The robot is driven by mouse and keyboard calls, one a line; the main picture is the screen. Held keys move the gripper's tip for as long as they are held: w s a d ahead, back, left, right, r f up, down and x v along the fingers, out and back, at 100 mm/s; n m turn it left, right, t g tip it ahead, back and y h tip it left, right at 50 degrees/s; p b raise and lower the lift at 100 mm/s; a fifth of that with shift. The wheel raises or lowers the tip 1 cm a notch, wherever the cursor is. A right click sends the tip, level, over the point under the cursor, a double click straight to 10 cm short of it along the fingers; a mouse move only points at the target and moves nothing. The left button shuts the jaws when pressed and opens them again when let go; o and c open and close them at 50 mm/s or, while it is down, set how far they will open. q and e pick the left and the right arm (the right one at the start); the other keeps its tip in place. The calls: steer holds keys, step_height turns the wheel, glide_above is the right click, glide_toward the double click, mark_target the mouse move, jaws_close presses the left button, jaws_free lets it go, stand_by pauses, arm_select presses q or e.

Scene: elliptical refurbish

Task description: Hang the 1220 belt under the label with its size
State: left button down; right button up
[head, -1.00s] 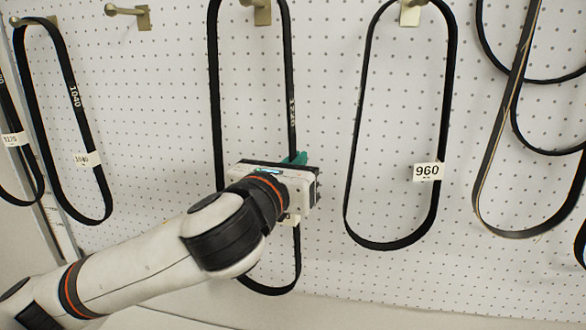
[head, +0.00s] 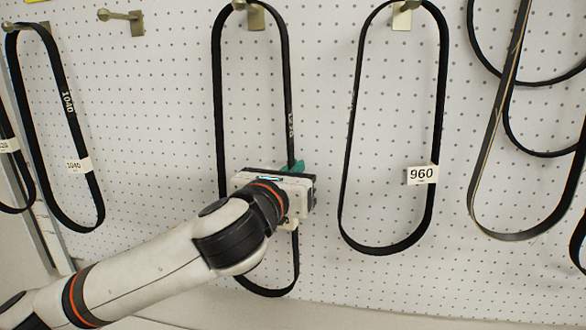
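The 1220 belt (head: 219,110) is a long black loop in the middle of the head view, with its size printed in white on the right strand. Its top is at the brass hook (head: 256,17); I cannot tell how it sits on the peg. My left gripper (head: 292,168), with teal fingertips, is at the lower right strand and appears shut on it. The strand comes out above and below the gripper. A small pale piece shows just under the gripper, partly hidden. The gripper body hides the fingers' contact. My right gripper is out of view.
A belt labelled 960 (head: 438,110) hangs to the right, and a 1040 belt (head: 66,110) to the left. An empty hook (head: 134,20) is at the upper left. More belts (head: 497,130) overlap at the right. White pegboard (head: 160,150) lies behind everything.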

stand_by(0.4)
arm_select(q)
steer(key=c, duration=1.6)
jaws_free()
steer(key=shift+o, duration=0.2)
